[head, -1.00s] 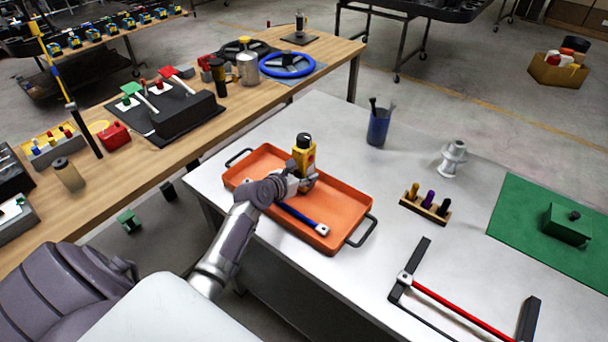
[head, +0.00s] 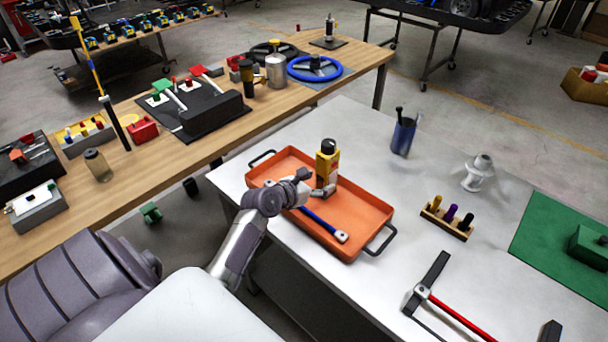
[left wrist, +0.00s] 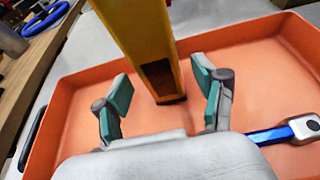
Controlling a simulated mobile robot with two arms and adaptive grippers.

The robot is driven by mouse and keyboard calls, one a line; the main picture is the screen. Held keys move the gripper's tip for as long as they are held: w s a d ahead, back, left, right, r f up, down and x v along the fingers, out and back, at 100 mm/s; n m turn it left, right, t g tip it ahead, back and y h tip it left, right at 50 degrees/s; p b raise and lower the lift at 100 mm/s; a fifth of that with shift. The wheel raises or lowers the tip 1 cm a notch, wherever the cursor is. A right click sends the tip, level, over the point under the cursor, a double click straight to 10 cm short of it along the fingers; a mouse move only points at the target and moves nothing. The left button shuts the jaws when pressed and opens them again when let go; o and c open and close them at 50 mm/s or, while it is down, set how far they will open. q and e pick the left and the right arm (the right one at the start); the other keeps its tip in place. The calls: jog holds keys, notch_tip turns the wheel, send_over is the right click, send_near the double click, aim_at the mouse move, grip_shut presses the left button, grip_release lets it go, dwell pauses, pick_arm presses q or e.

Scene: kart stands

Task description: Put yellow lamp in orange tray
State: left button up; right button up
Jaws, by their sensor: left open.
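The yellow lamp (head: 327,162) with a black top stands upright in the orange tray (head: 368,214), toward its far side. In the left wrist view the lamp (left wrist: 142,45) rises between and beyond the fingers, its base on the tray floor (left wrist: 75,110). My left gripper (head: 313,186) is over the tray at the lamp. In the left wrist view its teal-padded fingers (left wrist: 165,97) are spread, with gaps on both sides of the lamp. A blue-handled tool (head: 325,226) lies in the tray beside the gripper. My right gripper is out of view.
On the metal table are a blue cup with tools (head: 403,137), a white fitting (head: 478,172), a wooden holder with pegs (head: 447,219) and a red-and-black frame (head: 455,315). A green mat (head: 555,236) lies at right. A wooden bench (head: 130,180) runs along the left.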

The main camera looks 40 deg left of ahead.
pick_arm(q)
jog(key=v, duration=0.7)
jog(key=shift+s+r, duration=0.2)
jog(key=shift+s, duration=0.15)
jog(key=shift+f, duration=0.1)
